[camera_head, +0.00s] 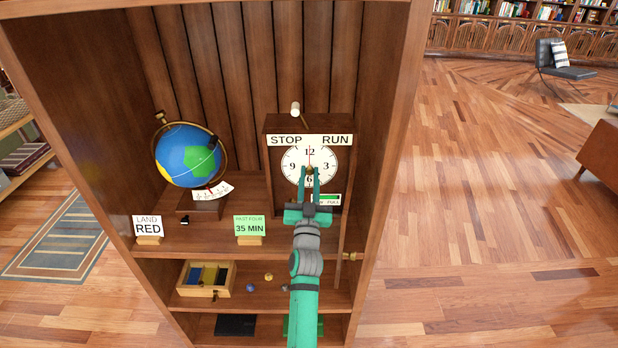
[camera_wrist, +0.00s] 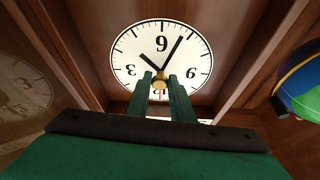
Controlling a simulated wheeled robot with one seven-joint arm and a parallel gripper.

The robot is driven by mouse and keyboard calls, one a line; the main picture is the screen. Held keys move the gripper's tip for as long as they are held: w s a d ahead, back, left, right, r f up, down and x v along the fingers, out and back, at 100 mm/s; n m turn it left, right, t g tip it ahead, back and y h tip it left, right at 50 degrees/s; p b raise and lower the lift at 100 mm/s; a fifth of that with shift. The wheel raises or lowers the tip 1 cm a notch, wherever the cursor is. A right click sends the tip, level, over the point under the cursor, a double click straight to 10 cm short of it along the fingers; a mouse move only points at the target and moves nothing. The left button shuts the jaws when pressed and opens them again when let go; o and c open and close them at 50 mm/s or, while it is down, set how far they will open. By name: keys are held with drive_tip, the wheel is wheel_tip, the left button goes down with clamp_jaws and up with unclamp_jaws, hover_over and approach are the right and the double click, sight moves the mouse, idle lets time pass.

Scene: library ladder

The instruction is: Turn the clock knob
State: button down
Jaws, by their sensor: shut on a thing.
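The clock (camera_head: 298,177) has a white dial and stands on the right of the cabinet's upper shelf. A small brass clock knob (camera_wrist: 160,82) sits at the dial's centre. My gripper (camera_head: 310,175) reaches up from below, its two green fingers closed around the knob; it also shows in the wrist view (camera_wrist: 161,88). The dial is upside down in the wrist view. There the long hand (camera_wrist: 175,52) points up right and the short hand (camera_wrist: 149,62) up left; read upright, they stand near 7 and between 4 and 5. The fingers cover part of the lower dial.
A card (camera_head: 249,227) reads PAST FOUR 35 MIN. A white-topped lever (camera_head: 295,109) stands above the STOP RUN sign (camera_head: 309,140). A globe (camera_head: 188,156) and a LAND RED card (camera_head: 148,226) are left. A divided tray (camera_head: 222,291) is below. Cabinet walls flank the shelf.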

drive_tip(key=shift+a+r+m, duration=0.2)
drive_tip(key=shift+m, duration=0.4)
drive_tip(key=shift+f+h, duration=0.15)
drive_tip(key=shift+h, duration=0.25)
drive_tip(key=c, duration=1.6)
unclamp_jaws()
drive_tip(key=shift+d, duration=0.15)
drive_tip(key=shift+s+f, duration=0.1)
drive_tip(key=v, duration=1)
drive_tip(key=shift+s+f, duration=0.1)
drive_tip(key=shift+s, duration=0.2)
